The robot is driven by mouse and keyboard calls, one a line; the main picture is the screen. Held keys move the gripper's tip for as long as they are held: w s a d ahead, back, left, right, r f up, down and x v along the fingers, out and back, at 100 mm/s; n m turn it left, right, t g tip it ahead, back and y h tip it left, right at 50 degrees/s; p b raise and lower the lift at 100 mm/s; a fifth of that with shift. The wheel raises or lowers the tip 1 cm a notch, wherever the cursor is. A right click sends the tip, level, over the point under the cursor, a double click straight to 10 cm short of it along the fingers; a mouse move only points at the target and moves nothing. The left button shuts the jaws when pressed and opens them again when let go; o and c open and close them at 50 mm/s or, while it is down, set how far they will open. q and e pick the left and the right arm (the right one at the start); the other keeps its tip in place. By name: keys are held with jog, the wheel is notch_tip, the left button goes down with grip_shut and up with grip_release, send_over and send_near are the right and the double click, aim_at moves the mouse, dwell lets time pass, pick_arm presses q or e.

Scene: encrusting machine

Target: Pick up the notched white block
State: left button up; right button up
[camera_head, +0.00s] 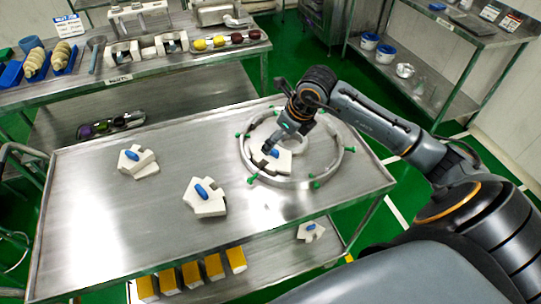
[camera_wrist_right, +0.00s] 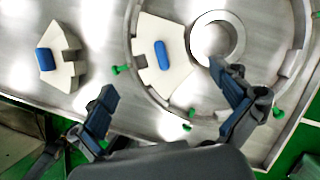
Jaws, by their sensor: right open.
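White blocks with blue handles lie on the steel table. One block (camera_head: 210,208) is near the front middle and another (camera_head: 147,168) is farther left; both have stepped, angular outlines. A third block (camera_head: 283,162) lies inside the metal ring, partly hidden by my right gripper (camera_head: 274,145). In the right wrist view, the ring's wedge-shaped block (camera_wrist_right: 172,82) is in front of my open right gripper (camera_wrist_right: 165,90), with nothing between the fingers. A block with an angular notch in its edge (camera_wrist_right: 58,73) lies outside the ring at left. My left gripper is out of view.
The metal ring (camera_head: 248,165) with green knobs stands at the table's right, around a smaller ring (camera_wrist_right: 198,40). Another white block (camera_head: 310,234) and several yellow-topped blocks (camera_head: 213,268) are on the lower shelf.

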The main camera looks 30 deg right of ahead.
aim_at(271, 154)
jog(key=x, duration=0.3)
jog(key=shift+w+f, duration=0.1)
jog(key=shift+f, duration=0.15)
jog(key=shift+w+a+f+p, duration=0.15)
jog(key=shift+f+p, duration=0.35)
jog(key=shift+p, duration=0.1)
jog(key=p+x, duration=0.1)
jog(key=x, duration=0.2)
jog(key=shift+w+f, duration=0.15)
jog(key=shift+f, duration=0.15)
jog(key=shift+w+a+f, duration=0.1)
jog(key=shift+w+f, duration=0.05)
jog(key=shift+f, duration=0.2)
jog(key=c, duration=1.2)
jog(key=shift+c, duration=0.4)
jog(key=shift+r, duration=0.15)
